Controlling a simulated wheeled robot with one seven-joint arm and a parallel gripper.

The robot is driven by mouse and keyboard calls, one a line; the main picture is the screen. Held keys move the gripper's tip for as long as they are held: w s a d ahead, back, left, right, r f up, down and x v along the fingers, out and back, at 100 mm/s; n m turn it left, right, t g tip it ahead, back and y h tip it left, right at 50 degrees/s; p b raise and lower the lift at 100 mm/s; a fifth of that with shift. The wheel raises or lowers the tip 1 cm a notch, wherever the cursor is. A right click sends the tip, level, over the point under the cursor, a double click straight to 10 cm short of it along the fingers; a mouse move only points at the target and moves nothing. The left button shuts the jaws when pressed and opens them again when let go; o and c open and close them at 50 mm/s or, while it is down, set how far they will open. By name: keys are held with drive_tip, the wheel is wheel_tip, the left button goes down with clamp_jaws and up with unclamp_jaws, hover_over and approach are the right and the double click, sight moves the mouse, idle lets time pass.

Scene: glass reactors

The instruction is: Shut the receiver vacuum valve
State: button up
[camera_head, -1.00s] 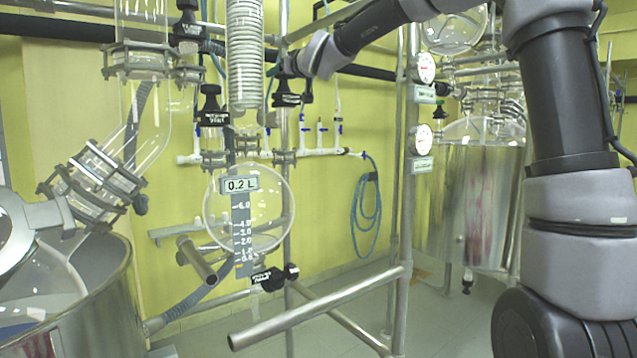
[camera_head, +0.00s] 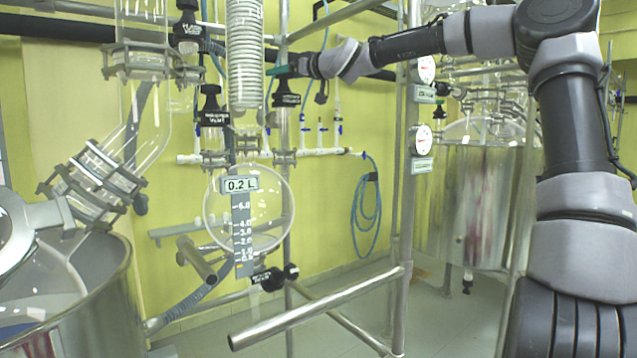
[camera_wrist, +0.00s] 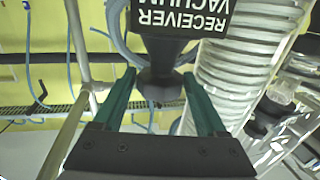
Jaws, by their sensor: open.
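The receiver vacuum valve (camera_head: 286,97) is a black knob with a black label plate, just right of the glass coil. In the wrist view its label (camera_wrist: 185,20) reads "RECEIVER VACUUM" upside down, and its dark knob (camera_wrist: 160,86) points toward my gripper. My gripper (camera_wrist: 158,76) is open, with one green finger on each side of the knob. I cannot tell whether either finger touches it. In the head view my gripper (camera_head: 281,71) is at the top of the valve, reaching in from the right.
The white coil (camera_head: 245,55) stands close left of the valve. Another black valve (camera_head: 212,106) is further left. The round glass receiver (camera_head: 270,208) hangs below. A vertical metal post (camera_head: 286,140) and pressure gauges (camera_head: 424,69) are nearby.

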drive_tip(key=v, duration=1.1)
drive_tip(key=a+f+g+h, duration=0.2)
drive_tip(key=f, duration=0.6)
drive_tip(key=a+f+g+h, duration=0.1)
drive_tip(key=a+f, duration=0.2)
drive_tip(key=f, duration=0.5)
drive_tip(key=s+d+f+m+g+h, duration=0.1)
drive_tip(key=s+d+f+h, duration=0.1)
drive_tip(key=f, duration=0.4)
drive_tip(key=s+d+f+m+g+h, duration=0.1)
drive_tip(key=s+d+f+h, duration=0.2)
drive_tip(key=f, duration=0.3)
drive_tip(key=shift+s+d+f+h, duration=0.2)
drive_tip(key=shift+d+h, duration=0.1)
drive_tip(key=shift+d, duration=0.4)
